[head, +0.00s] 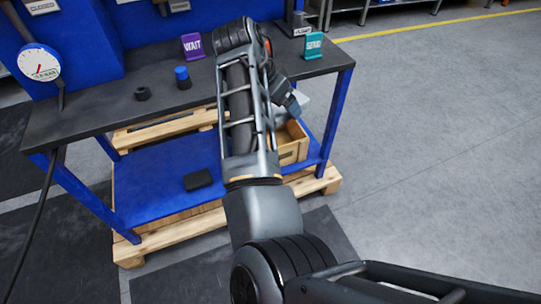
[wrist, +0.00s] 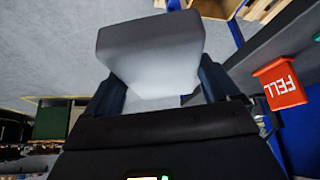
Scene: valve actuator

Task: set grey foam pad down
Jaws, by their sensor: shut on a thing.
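The grey foam pad (wrist: 150,50) is a thick, pale grey block in the wrist view. My gripper (wrist: 160,88) is shut on it, with one dark finger on each side. In the head view, my gripper (head: 292,104) is beyond my arm, at the right part of the bench. A pale patch beside it (head: 304,101) looks like part of the pad, mostly hidden by my arm. I cannot tell from these views how far the pad is above any surface.
The dark bench (head: 110,105) carries a black ring (head: 142,93), a blue-capped part (head: 182,77), a purple WAIT sign (head: 193,46) and a teal sign (head: 313,45). Below are a wooden box (head: 292,157) and a dark block (head: 198,179). A red sign (wrist: 282,83) shows near my gripper.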

